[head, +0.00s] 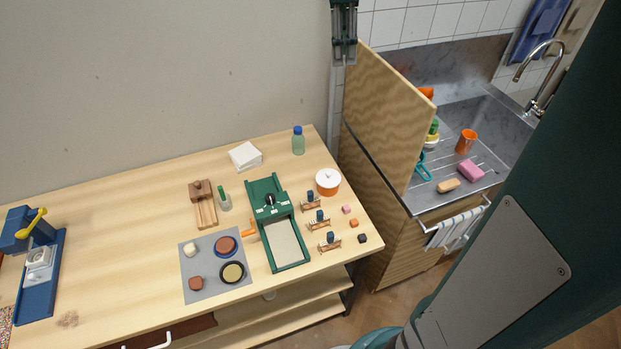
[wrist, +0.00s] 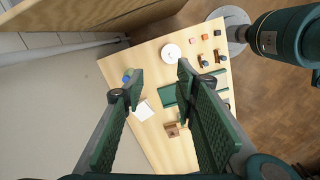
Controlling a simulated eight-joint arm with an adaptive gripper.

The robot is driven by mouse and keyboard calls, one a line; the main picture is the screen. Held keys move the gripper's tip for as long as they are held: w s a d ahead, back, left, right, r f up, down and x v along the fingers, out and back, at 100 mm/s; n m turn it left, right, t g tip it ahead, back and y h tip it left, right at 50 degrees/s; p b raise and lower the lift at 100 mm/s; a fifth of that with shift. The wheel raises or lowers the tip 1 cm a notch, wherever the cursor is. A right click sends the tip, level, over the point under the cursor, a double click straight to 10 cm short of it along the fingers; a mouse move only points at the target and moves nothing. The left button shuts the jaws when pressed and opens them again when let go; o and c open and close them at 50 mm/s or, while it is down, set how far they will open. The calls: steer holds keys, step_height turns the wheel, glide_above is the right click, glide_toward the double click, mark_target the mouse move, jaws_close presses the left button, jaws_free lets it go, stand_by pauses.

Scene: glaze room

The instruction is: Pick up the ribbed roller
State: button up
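Three small wooden stands, each with a dark blue-topped piece, are lined up right of the green press in the head view: a back stand (head: 310,204), a middle stand (head: 319,224) and a front stand (head: 329,244). They may hold rollers, but ribs are too small to make out, so I cannot tell which is the ribbed one. My gripper (head: 344,50) hangs high above the table's back right corner, well away from the stands. In the wrist view my gripper (wrist: 158,80) is open, its green fingers wide apart with nothing between them.
The green press (head: 289,262) stands left of the stands. A white-lidded pot (head: 328,181), a bottle (head: 298,143) and pink (head: 346,209), orange (head: 354,223) and dark (head: 362,238) cubes are near. A tall wooden panel (head: 387,115) rises beyond the right edge. The table's back left is clear.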

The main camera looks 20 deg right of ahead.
steer(key=s+a+f+n, duration=0.35)
steer(key=s+a, duration=0.65)
steer(key=a, duration=0.4)
glide_above(310, 193)
steer(key=shift+n, duration=0.25)
steer(key=f, duration=3.3)
steer(key=shift+s+a+f+b, duration=0.2)
steer(key=shift+a+f+b, duration=0.1)
steer(key=shift+a, duration=0.05)
steer(key=shift+f, duration=0.3)
steer(key=shift+f, duration=0.1)
steer(key=shift+d+f, duration=0.2)
steer(key=shift+f, duration=1)
steer(key=shift+f, duration=0.1)
steer(key=shift+w+d+f, duration=0.1)
steer(key=shift+w+f, duration=0.05)
steer(key=shift+f, duration=0.6)
steer(key=shift+w+d+f, duration=0.1)
steer(key=shift+w+f, duration=0.05)
steer(key=shift+f, duration=1.55)
